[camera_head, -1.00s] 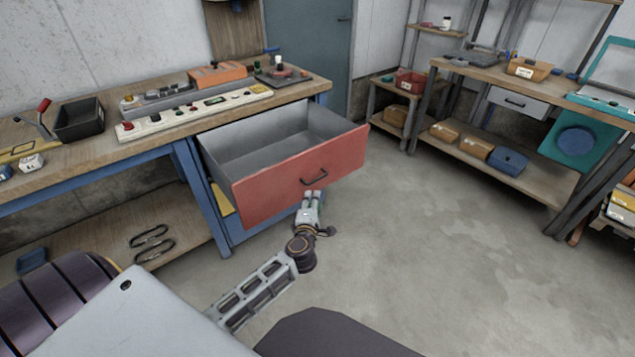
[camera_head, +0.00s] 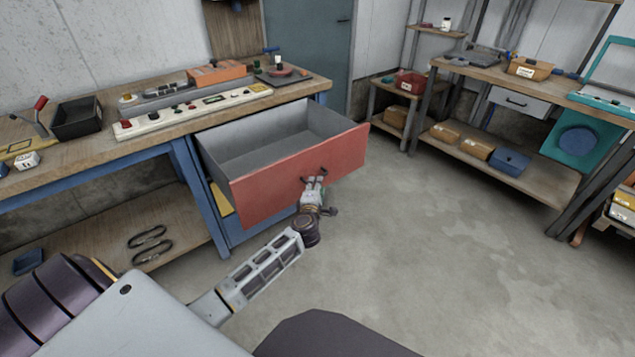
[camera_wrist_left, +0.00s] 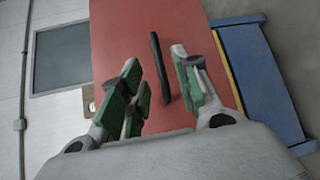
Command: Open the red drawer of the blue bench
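The red drawer (camera_head: 278,184) of the blue bench (camera_head: 214,205) stands pulled well out, and its grey inside is empty. Its dark handle (camera_head: 317,174) is on the red front; it also shows in the left wrist view (camera_wrist_left: 159,62). My left gripper (camera_head: 313,180) is at the handle, in front of the drawer. In the left wrist view its green-padded fingers (camera_wrist_left: 163,82) are spread, with the handle between and ahead of them; I cannot tell whether they touch it. My right gripper is out of view.
A control strip (camera_head: 190,112) and a black bin (camera_head: 76,117) stand on the bench top. A second workbench (camera_head: 500,75) with a grey drawer stands at the right. The floor (camera_head: 430,260) in front is clear.

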